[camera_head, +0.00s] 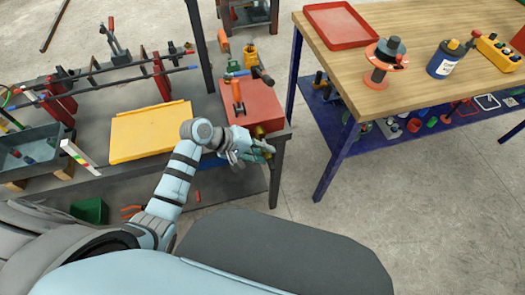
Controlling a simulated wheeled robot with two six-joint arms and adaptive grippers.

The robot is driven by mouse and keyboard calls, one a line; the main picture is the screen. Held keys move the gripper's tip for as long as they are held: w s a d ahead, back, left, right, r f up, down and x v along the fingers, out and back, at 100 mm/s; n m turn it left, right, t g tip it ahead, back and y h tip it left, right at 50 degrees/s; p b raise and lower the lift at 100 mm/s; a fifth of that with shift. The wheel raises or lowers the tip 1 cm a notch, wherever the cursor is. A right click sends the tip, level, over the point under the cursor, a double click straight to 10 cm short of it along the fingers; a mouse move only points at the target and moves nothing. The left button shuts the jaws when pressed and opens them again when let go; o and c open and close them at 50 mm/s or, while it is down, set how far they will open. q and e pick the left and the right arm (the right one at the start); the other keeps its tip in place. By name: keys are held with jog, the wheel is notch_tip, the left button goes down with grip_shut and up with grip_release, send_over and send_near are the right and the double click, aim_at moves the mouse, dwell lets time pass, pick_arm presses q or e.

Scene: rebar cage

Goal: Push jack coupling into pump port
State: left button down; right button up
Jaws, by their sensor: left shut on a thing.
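The red box with an orange upright handle, which looks like the pump (262,104), stands at the right end of the grey bench. A small brass-coloured fitting, likely the pump port (259,131), shows low on its near side. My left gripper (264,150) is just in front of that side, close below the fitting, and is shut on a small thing. That thing, likely the jack coupling, is mostly hidden by the fingers. I cannot tell whether it touches the port. My right gripper is out of view.
A yellow plate (150,131) lies on the bench left of my left forearm. Dark bars with red stands (163,83) are behind it. A wooden-topped table (420,45) with a red tray (340,26) stands to the right. Bare floor (300,165) lies between them.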

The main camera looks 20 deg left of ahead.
pick_arm(q)
jog(key=shift+w+a+r+b, duration=0.1)
jog(key=shift+w+a+b, duration=0.1)
jog(key=shift+w+a, duration=0.45)
jog(key=shift+w+a+b, duration=0.15)
jog(key=shift+w+a, duration=0.2)
jog(key=shift+w, duration=0.55)
jog(key=c, duration=1.3)
grip_release()
jog(key=v, duration=1.2)
